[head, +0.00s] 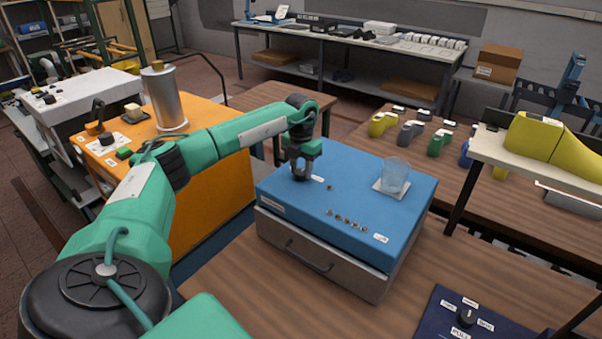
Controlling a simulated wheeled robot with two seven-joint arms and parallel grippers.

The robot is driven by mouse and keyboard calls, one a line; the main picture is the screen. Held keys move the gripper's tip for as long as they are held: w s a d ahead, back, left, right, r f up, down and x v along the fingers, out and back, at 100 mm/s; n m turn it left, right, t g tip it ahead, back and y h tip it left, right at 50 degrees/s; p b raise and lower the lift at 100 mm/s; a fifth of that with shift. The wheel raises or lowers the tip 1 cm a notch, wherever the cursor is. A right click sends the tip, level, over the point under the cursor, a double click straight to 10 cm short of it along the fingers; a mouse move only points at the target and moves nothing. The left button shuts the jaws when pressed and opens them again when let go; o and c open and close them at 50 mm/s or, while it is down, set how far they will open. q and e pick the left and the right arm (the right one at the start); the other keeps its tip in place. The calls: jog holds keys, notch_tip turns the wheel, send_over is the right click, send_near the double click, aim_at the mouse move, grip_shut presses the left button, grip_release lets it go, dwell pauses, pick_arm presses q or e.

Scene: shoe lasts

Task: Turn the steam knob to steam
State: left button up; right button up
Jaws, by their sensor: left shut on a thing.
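My left gripper (301,173) points down at the far left part of the blue box top (290,193). It is shut on a small dark knob there, mostly hidden by the fingers; a small white label (318,179) lies just right of it. I cannot read which way the knob points. A black knob (106,138) with white labels around it is on the orange cabinet, and another knob (466,316) with several labels is on the dark blue panel at the lower right. My right gripper does not show.
A clear cup (396,173) stands on a white coaster at the blue box's back right. Small studs and a drawer (310,258) are at its front. A metal cylinder (164,98) stands on the orange cabinet.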

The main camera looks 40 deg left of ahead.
pick_arm(q)
jog(key=m+b, duration=0.1)
jog(key=m, duration=0.2)
jog(key=shift+m, duration=0.3)
jog(key=shift+m+b, duration=0.75)
jog(key=shift+m, duration=1.15)
jog(key=o, duration=1)
